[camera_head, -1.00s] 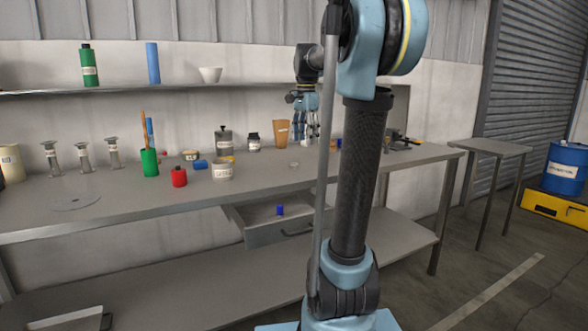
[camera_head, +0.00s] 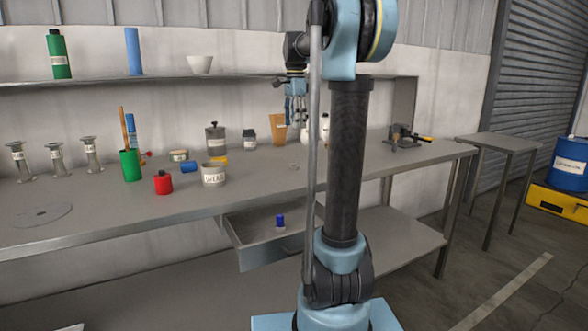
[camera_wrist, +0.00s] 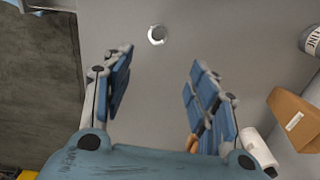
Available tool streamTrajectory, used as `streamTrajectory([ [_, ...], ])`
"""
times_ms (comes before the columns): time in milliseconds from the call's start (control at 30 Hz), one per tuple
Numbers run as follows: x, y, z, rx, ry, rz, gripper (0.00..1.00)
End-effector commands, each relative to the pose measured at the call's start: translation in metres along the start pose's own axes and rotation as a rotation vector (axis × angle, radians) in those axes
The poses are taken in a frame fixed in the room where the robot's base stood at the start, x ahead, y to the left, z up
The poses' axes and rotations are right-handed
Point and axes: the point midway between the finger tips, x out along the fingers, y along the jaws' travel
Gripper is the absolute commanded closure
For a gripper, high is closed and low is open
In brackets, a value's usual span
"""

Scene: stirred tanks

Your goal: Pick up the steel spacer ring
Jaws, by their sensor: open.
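The steel spacer ring (camera_wrist: 157,35) lies flat on the grey bench top in the wrist view, a small bright ring beyond my fingertips and roughly between their lines. In the head view the ring (camera_head: 294,167) is a small pale spot on the bench, below my gripper. My gripper (camera_wrist: 158,68) is open and empty, its blue fingers spread apart. In the head view my gripper (camera_head: 296,112) hangs fingers down above the bench, clear of the ring and partly hidden by my arm.
A black-lidded jar (camera_head: 249,140) stands at the back. An open drawer (camera_head: 250,257) below the bench holds a blue item (camera_head: 280,221). The bench around the ring is clear.

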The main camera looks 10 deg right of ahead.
Motion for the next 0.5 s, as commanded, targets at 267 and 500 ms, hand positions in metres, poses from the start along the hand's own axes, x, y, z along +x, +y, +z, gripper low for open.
streamTrajectory([
  [267, 0.049, 0.003, -0.010, 0.013, 0.000, 0.000, 0.46],
  [500, 0.088, 0.004, -0.012, 0.016, 0.000, 0.000, 0.46],
])
